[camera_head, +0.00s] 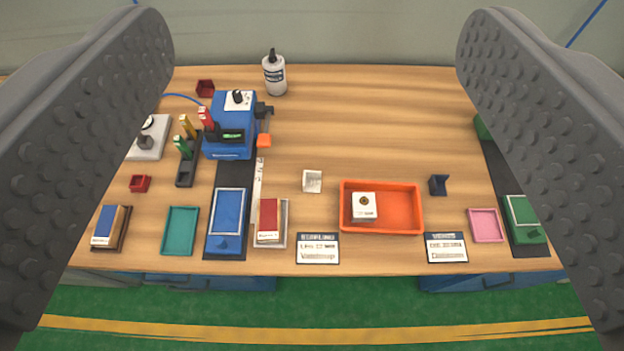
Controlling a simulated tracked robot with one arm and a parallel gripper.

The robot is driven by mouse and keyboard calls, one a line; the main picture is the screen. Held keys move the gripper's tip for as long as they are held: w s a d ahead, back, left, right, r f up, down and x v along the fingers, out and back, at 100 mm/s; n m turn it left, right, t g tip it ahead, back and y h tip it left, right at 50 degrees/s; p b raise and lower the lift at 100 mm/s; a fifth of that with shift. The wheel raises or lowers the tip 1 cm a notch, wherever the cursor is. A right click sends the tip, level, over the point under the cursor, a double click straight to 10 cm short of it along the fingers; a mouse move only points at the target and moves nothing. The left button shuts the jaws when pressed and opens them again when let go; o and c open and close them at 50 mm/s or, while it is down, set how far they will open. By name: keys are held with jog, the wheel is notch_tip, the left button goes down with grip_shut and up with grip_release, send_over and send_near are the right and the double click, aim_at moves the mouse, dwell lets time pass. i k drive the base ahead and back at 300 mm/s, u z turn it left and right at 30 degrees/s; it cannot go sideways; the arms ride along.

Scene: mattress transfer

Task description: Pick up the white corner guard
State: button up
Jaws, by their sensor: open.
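The white corner guard (312,181) is a small white angled piece on the wooden workbench (400,120), near the middle of the picture. It stands just left of the orange tray and touches nothing that I can see. My gripper (315,170) is open and empty. Its two dark studded fingers frame the left and right sides of the view, wide apart, high above the bench. The guard lies between them in the picture, well below.
An orange tray (400,225) holds a white box (364,206). A dark blue corner piece (438,185) stands right of it. A blue machine (228,145) and a white bottle (274,76) stand behind. Two label cards (318,248) lie along the front edge. The bench's back right is clear.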

aim_at(312, 178)
jog(key=k, duration=1.05)
jog(key=z, duration=0.65)
jog(key=i, duration=1.9)
jog(key=u, duration=0.7)
